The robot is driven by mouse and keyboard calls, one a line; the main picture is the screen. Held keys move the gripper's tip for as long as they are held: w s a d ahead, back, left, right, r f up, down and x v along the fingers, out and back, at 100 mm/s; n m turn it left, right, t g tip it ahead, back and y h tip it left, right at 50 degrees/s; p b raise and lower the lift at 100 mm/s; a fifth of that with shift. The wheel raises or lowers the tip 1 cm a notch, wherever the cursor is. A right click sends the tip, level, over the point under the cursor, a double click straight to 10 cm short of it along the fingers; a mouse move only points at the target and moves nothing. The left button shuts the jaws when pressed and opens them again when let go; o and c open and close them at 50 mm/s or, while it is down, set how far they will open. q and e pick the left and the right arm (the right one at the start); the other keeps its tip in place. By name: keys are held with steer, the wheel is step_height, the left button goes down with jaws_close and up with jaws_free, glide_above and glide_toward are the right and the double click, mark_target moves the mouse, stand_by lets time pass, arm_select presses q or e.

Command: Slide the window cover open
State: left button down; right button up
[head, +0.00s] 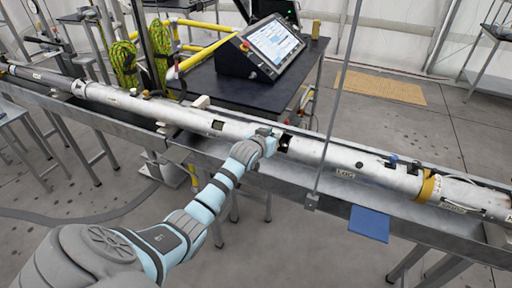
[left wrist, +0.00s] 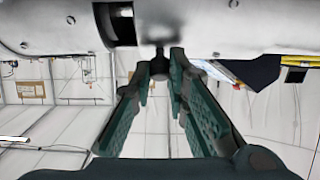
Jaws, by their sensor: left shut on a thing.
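The long silvery tube (head: 330,153) runs across the head view. A dark window opening (head: 285,141) shows in it just right of my left gripper (head: 268,134). In the left wrist view the opening (left wrist: 121,22) lies left of a small dark knob (left wrist: 159,66) that sticks out from the tube's surface. My left gripper (left wrist: 161,78) is shut on this knob, with its two green fingers on either side. The window cover's outline is hard to tell from the tube, and the gripper hides part of it. My right gripper is not in view.
The tube lies in a long grey metal trough (head: 385,210) on legs. A control console with a screen (head: 273,43) stands on a dark table behind. A thin upright pole (head: 335,100) rises in front of the tube, right of my arm. A blue plate (head: 369,223) juts from the trough's front.

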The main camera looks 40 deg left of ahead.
arm_select(q)
glide_toward(255, 126)
steer(key=x, duration=0.4)
steer(key=shift+f, duration=0.1)
steer(key=shift+w, duration=0.1)
steer(key=c, duration=1.5)
jaws_free()
steer(key=shift+d, duration=0.1)
steer(key=shift+c, duration=0.2)
steer(key=v, duration=1.2)
steer(key=shift+w, duration=0.1)
